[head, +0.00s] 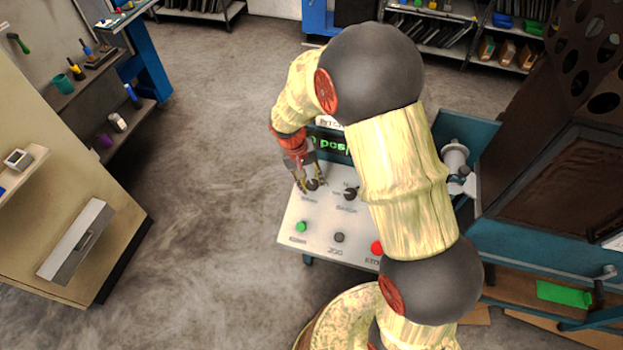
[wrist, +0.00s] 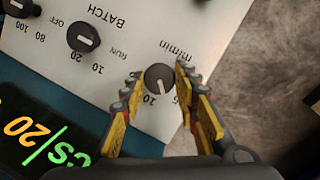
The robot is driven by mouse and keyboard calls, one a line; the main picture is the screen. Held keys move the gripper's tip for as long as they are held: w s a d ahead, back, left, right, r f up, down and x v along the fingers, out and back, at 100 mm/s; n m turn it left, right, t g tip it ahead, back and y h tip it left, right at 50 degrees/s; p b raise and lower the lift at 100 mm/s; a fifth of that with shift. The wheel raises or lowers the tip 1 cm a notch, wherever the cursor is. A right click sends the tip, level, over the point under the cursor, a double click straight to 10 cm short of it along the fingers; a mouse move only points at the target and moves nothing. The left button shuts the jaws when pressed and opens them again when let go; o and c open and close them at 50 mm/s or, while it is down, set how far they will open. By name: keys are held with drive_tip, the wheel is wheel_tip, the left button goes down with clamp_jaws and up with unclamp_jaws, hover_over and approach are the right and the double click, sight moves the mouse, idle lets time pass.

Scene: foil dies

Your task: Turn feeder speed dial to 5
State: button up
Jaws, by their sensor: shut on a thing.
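The feeder speed dial (wrist: 160,78) is a round black knob marked m/min on the white control panel (wrist: 125,55). The wrist view shows it upside down, with a pale pointer line aimed roughly between the printed 10 and 5; its exact reading is unclear. My gripper (wrist: 159,80) is shut on the dial, one yellow-padded finger on each side. In the head view my gripper (head: 309,184) is at the panel's upper left, over the dial (head: 313,185), which it partly hides.
The batch knob (head: 351,193) is to the right of the dial. Below are a green button (head: 301,227), a black button (head: 339,237) and a red button (head: 377,247). A display with green text (head: 330,143) is just above. Open floor (head: 210,190) is left of the panel.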

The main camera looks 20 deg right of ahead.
drive_tip(key=shift+a+n+h, duration=0.15)
drive_tip(key=shift+n+h, duration=0.25)
drive_tip(key=shift+n, duration=1.1)
drive_tip(key=o, duration=1.2)
drive_tip(key=shift+c, duration=0.2)
drive_tip(key=v, duration=1.2)
drive_tip(key=shift+a, duration=0.1)
